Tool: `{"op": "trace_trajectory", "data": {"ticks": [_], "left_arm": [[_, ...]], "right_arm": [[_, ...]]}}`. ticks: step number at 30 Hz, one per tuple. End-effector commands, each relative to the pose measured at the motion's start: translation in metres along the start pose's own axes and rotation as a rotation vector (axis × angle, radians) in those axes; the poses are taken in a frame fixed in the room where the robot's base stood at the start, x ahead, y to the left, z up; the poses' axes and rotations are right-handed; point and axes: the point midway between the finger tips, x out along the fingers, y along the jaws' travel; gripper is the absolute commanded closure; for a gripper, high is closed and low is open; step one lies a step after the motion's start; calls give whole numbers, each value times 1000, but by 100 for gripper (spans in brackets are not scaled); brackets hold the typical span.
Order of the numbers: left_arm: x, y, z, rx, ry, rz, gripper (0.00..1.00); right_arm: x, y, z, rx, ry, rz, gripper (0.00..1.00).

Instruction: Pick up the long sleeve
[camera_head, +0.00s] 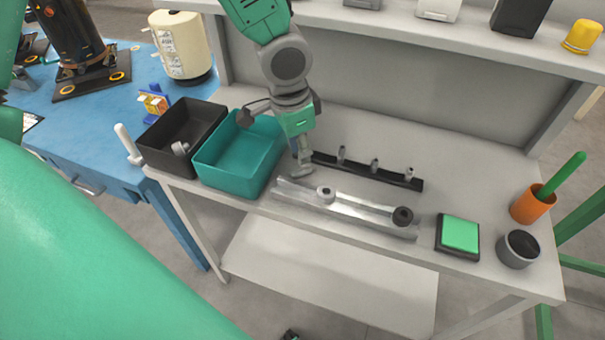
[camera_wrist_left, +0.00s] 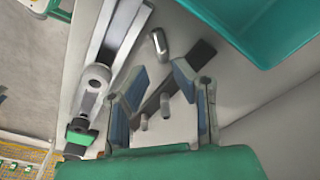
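A smooth grey metal cylinder (camera_wrist_left: 159,42), which looks like the long sleeve, is on the bench between the metal rail and the black strip. In the head view a grey shape (camera_head: 302,173) just below my gripper seems to be the same piece. My left gripper (camera_head: 303,158) points down over the bench beside the teal bin. In the wrist view its fingers (camera_wrist_left: 158,83) are apart with nothing between them, and the cylinder is beyond the tips. Several short grey posts (camera_head: 374,165) stand on the black strip (camera_head: 390,179). My right gripper is not in view.
A metal rail (camera_head: 350,209) with a light ring and a dark ring lies along the front. The teal bin (camera_head: 232,185) and black bin (camera_head: 160,160) are left. A green-topped pad (camera_head: 459,234), grey cup (camera_head: 518,249) and orange cup (camera_head: 532,204) are right. The bench behind the strip is clear.

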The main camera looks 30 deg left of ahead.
Motion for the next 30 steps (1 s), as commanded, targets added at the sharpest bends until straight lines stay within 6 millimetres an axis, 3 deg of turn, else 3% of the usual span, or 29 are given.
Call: {"op": "trace_trajectory", "data": {"ticks": [5,15,23,24,26,30], "left_arm": [[12,-1,2,0,1,2,77],[59,-4,4,1,0,3,77],[61,-3,3,1,1,2,77],[61,-3,3,1,1,2,81],[61,-3,3,1,1,2,100],[61,-4,3,0,2,3,100]], "right_arm": [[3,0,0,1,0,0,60],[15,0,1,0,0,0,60],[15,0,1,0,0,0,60],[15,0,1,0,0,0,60],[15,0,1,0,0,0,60],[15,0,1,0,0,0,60]]}}
